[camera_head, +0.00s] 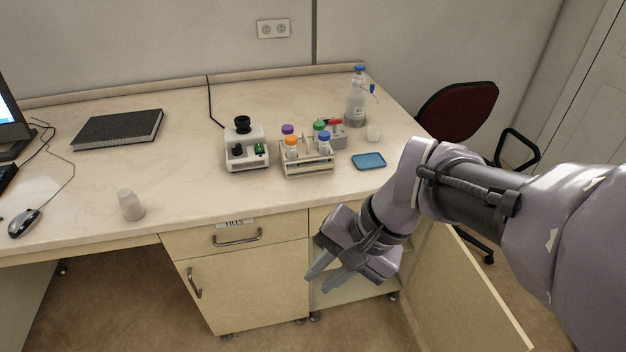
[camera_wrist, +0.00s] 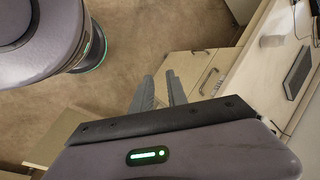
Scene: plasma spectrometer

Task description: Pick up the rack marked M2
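A light wooden rack (camera_head: 308,170) stands upright on the desk, holding tubes with purple, orange, green and blue caps. I cannot read any M2 mark on it. My gripper (camera_head: 318,284) hangs below the desk top's front edge, in front of the desk's cabinets, well below the rack and apart from it. In the wrist view my gripper (camera_wrist: 160,76) shows two grey fingers with a gap between them and nothing held. The wrist view does not show the rack.
A cabinet door (camera_head: 468,290) stands open beside my arm. A chair (camera_head: 458,112) is right of the desk.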

